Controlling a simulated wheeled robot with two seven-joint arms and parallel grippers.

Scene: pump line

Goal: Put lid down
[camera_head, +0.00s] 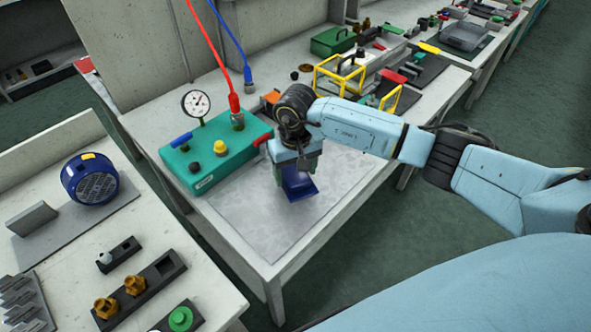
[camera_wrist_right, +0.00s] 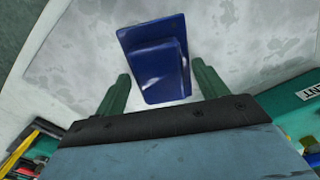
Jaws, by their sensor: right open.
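The blue lid (camera_head: 299,186) sits at the grey mat on the table, just below my right gripper (camera_head: 297,172). It also shows in the right wrist view (camera_wrist_right: 156,62), tilted in the picture, with a raised block on a flat plate. In that view the two green fingers of my right gripper (camera_wrist_right: 160,90) stand apart on either side of the lid's near end, with gaps between them and it. The right gripper is open. The lid's far side is partly hidden by the gripper in the head view. My left gripper is not in view.
A green pump block (camera_head: 212,162) with a gauge (camera_head: 196,103), knobs and red and blue hoses stands left of the gripper. Yellow frames (camera_head: 340,77) and a green toolbox (camera_head: 332,41) are behind. The grey mat (camera_head: 262,232) is clear in front.

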